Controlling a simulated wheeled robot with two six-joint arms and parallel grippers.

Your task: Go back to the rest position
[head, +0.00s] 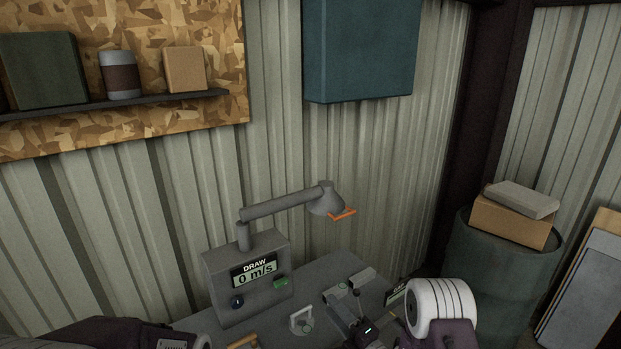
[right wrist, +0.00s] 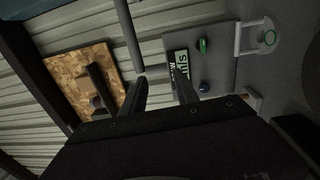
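My right gripper (head: 350,286) is at the bottom of the head view, over the right part of the grey bench. Its two dark fingers stand apart in the right wrist view (right wrist: 158,76), with nothing held between them. Part of my left arm shows at the lower left of the head view; its gripper does not show. A grey box with a display reading "DRAW 0 m/s" (head: 255,271) stands on the bench, left of my right gripper. It also shows beyond the fingers in the right wrist view (right wrist: 212,62).
A grey lamp-like arm (head: 285,203) with an orange-edged hood reaches right from the box. A small white bracket (head: 301,320) stands near my right gripper. A blue cabinet (head: 360,50) hangs above. A drum (head: 500,270) carrying boxes stands at right.

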